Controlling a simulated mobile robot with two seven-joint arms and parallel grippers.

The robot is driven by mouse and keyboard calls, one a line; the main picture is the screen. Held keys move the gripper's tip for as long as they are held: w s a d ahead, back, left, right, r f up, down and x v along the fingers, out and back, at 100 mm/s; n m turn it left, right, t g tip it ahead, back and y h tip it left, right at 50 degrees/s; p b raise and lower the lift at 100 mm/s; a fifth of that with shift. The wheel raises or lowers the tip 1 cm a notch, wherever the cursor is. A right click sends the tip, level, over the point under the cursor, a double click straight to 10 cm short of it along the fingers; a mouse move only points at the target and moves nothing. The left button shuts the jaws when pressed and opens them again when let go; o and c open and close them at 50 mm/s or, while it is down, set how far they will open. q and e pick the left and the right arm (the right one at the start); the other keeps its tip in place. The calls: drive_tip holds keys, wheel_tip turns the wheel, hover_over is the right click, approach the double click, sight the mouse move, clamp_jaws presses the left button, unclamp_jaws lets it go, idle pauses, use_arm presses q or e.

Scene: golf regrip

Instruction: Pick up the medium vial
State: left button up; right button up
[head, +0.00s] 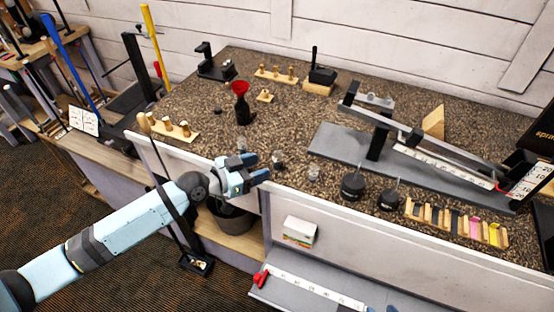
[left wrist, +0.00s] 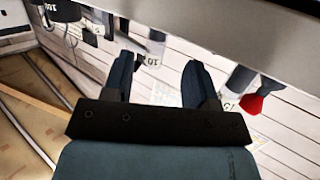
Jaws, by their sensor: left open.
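Three small clear vials stand near the bench's front edge in the head view: a left one (head: 242,145), a middle one (head: 277,164) and a right one (head: 313,173). They are too small there for me to tell sizes or which is the medium vial. My left gripper (head: 262,168) is open beside the middle vial, low at the bench edge. In the left wrist view, which looks upside down, my open fingers (left wrist: 160,82) frame a faint, pale lettered shape, perhaps a clear vial. Another labelled vial (left wrist: 155,48) shows above the gap. My right gripper is not in view.
A black bottle with a red funnel (head: 240,88) stands behind the left vial. Two dark jars (head: 352,186) stand right of the vials, near a wooden rack (head: 457,222). A grey ramp device (head: 345,150) fills the right. The speckled bench (head: 195,105) has free room at left.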

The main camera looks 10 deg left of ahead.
sight(273, 164)
use_arm(q)
drive_tip(key=shift+p+x, duration=0.5)
drive_tip(key=shift+x, duration=2.25)
drive_tip(key=shift+s+d+f, duration=0.1)
drive_tip(key=shift+s, duration=0.05)
clamp_jaws()
